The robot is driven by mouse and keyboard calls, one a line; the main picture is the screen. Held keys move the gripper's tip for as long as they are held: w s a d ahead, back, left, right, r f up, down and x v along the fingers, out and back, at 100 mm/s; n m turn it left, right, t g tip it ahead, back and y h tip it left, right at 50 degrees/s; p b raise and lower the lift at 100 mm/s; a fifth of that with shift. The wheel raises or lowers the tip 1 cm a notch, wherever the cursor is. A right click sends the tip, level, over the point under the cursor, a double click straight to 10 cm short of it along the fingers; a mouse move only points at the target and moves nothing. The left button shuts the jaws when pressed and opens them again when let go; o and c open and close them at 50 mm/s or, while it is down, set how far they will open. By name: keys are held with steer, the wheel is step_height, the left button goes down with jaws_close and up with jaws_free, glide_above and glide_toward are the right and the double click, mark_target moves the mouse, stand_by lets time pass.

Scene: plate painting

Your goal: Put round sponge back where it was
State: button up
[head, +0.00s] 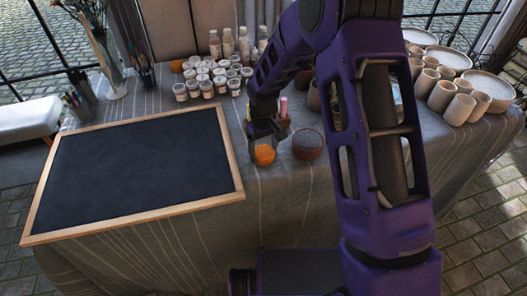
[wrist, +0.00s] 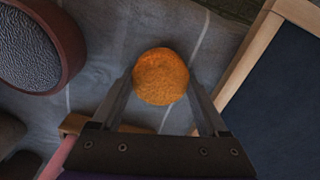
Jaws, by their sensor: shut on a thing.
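The round sponge (head: 264,155) is orange and ball-like.
The wood-framed dark board (head: 140,165) lies left of my gripper. The brown bowl (head: 307,144) with a textured grey inside is close on the right; it also shows in the wrist view (wrist: 68,50). Paint jars (head: 207,88) stand behind, and clay cups (head: 440,95) stand far right.

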mark_target(264, 151)
steer(key=shift+f, duration=0.2)
steer(key=o, duration=1.2)
steer(key=shift+r, duration=0.1)
step_height(264, 151, up, 12)
steer(key=p, duration=0.1)
steer(key=shift+r+p, duration=0.2)
steer(key=shift+p, duration=0.1)
